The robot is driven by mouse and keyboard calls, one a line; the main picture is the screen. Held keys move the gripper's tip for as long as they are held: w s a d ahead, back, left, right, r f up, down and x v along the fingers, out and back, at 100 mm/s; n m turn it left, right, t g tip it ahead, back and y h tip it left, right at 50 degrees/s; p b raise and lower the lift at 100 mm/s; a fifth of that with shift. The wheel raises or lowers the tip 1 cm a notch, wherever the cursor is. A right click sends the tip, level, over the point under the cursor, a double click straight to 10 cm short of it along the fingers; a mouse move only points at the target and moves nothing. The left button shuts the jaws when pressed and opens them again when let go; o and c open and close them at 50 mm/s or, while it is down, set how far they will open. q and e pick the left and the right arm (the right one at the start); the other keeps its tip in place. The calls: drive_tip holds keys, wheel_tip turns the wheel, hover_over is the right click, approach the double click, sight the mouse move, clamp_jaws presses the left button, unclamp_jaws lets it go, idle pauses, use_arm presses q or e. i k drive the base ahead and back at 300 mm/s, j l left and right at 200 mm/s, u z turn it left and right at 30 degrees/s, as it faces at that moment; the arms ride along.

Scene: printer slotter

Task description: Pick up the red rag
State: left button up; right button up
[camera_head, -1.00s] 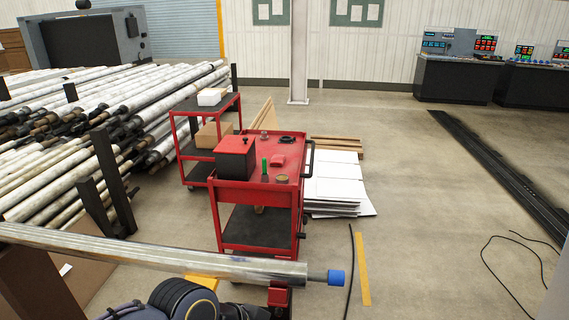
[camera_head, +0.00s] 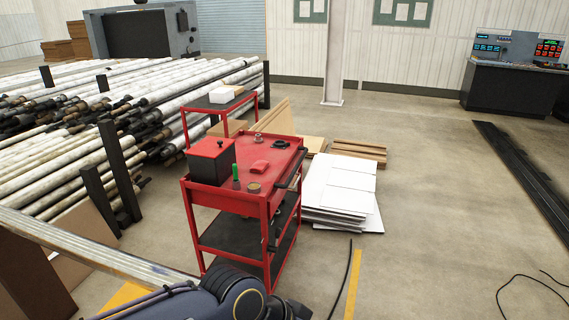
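A small red folded item (camera_head: 260,166), which looks like the red rag, lies on the red top of the tool cart (camera_head: 285,155). On the same top are a red and black box (camera_head: 211,160), a green upright item (camera_head: 235,171), a brownish round item (camera_head: 254,187), a dark ring (camera_head: 279,144) and a small metal part (camera_head: 258,137). Part of my dark arm shows at the bottom, in front of the cart. Neither gripper shows its fingers.
Pipe racks (camera_head: 60,125) fill the left. White sheets (camera_head: 338,190) and wood boards (camera_head: 358,150) lie right of the cart. A metal bar (camera_head: 90,247) crosses the lower left. Floor at right is mostly open.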

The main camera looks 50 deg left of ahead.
sight(258, 166)
drive_tip(key=i+u, duration=0.3)
drive_tip(key=i, duration=0.2)
drive_tip(key=i+u, duration=0.3)
drive_tip(key=i, duration=0.25)
drive_tip(key=i+l+u, duration=0.3)
drive_tip(key=i, duration=0.15)
drive_tip(key=i+u, duration=0.25)
drive_tip(key=u, duration=0.15)
drive_tip(key=i+u, duration=0.25)
drive_tip(key=u, duration=0.15)
drive_tip(key=i+u, duration=0.25)
drive_tip(key=u, duration=0.2)
drive_tip(key=i+l+u, duration=0.2)
drive_tip(key=u, duration=0.2)
drive_tip(key=i+u, duration=0.2)
drive_tip(key=u, duration=0.2)
drive_tip(key=i+l+u, duration=0.15)
drive_tip(key=u, duration=0.25)
drive_tip(key=i+l+u, duration=0.15)
drive_tip(key=u, duration=0.25)
drive_tip(key=i+l+u, duration=0.25)
drive_tip(key=u, duration=0.15)
